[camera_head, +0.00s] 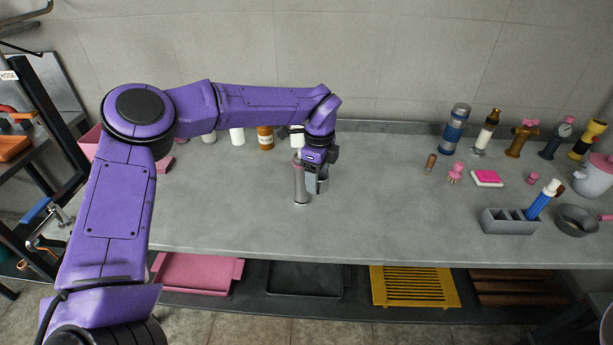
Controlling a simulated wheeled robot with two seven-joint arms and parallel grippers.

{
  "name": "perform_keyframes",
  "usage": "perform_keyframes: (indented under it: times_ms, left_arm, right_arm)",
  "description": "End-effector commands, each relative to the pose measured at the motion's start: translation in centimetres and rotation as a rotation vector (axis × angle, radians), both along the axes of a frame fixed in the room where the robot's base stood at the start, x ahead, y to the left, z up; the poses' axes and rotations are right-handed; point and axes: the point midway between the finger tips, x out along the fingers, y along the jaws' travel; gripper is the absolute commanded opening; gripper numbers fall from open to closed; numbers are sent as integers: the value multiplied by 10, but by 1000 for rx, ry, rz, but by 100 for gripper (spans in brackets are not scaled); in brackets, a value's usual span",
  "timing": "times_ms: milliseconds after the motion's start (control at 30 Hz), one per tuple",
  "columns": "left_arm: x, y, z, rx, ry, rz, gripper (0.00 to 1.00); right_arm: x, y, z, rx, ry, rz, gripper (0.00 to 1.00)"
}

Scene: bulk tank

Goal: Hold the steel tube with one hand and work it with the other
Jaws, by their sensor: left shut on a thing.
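The steel tube (300,188) stands upright near the middle of the grey counter, with its lower end on or just above the top. My left gripper (313,184) comes in from above and from the tube's right side and is shut on it. The gripper and wrist hide part of the tube's right side and top. My right gripper is not in view.
Several bottles, including an amber one (265,137), stand behind my left arm. At the right are a blue canister (454,128), a pink sponge (487,178), a grey caddy (509,222) and a pan (576,220). The counter (380,215) is clear around the tube.

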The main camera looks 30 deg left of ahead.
Motion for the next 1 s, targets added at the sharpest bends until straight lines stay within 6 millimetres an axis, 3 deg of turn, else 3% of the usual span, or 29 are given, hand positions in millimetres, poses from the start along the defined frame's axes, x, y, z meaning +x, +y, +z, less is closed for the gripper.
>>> perform_keyframes:
  times_ms: [533, 633, 767, 1000]
  left_arm:
    - [-3, -8, 5, 0, 1, -14, 34]
    - [-5, -9, 4, 0, 1, -102, 34]
    - [-12, -14, 1, 2, 5, -443, 34]
    - [-30, -28, -8, -1, 13, -1350, 34]
  right_arm:
    - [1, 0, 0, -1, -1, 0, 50]
    - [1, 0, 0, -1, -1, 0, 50]
    - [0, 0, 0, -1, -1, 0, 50]
    - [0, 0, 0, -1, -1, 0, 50]
